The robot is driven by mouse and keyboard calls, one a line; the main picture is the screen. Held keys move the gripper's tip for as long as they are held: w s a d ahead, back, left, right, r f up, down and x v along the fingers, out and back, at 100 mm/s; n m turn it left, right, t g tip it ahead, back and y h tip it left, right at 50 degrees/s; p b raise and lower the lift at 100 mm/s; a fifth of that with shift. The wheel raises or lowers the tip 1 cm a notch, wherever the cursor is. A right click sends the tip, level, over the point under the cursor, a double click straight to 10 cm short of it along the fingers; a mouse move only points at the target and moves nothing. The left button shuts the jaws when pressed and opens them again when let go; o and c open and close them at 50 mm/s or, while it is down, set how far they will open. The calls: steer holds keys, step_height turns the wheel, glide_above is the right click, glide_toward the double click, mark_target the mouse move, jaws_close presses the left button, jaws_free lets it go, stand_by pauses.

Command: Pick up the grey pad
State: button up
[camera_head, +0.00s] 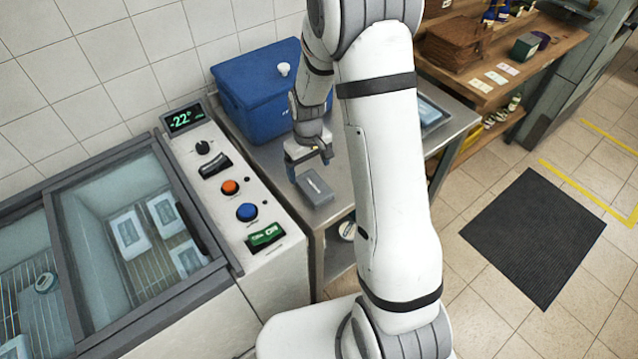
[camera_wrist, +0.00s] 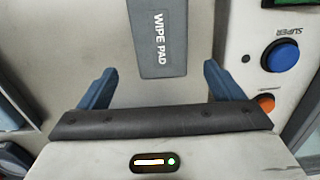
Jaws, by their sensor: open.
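The grey pad (camera_head: 315,190) lies on the steel table (camera_head: 338,206) near its front edge, beside the freezer's control panel. In the wrist view the pad (camera_wrist: 163,38) shows at the top middle, lettered "WIPE PAD", and its upper end is cut off by the frame. My gripper (camera_head: 309,167) is above the table, just behind the pad in the head view. In the wrist view its two blue fingers (camera_wrist: 160,80) are spread wide, with nothing between them. The pad lies ahead of the fingertips, roughly centred between them.
A blue cool box (camera_head: 262,92) stands on the table behind my gripper. The chest freezer's control panel (camera_head: 222,185), with orange and blue buttons, borders the table on the left. A wooden shelf (camera_head: 500,75) and a dark floor mat (camera_head: 535,238) are to the right.

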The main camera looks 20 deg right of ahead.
mark_target(310, 180)
steer(key=shift+s+f+p, duration=0.15)
steer(key=shift+f+p, duration=0.7)
steer(key=shift+f, duration=1.75)
steer(key=shift+c, duration=0.2)
steer(key=c, duration=1)
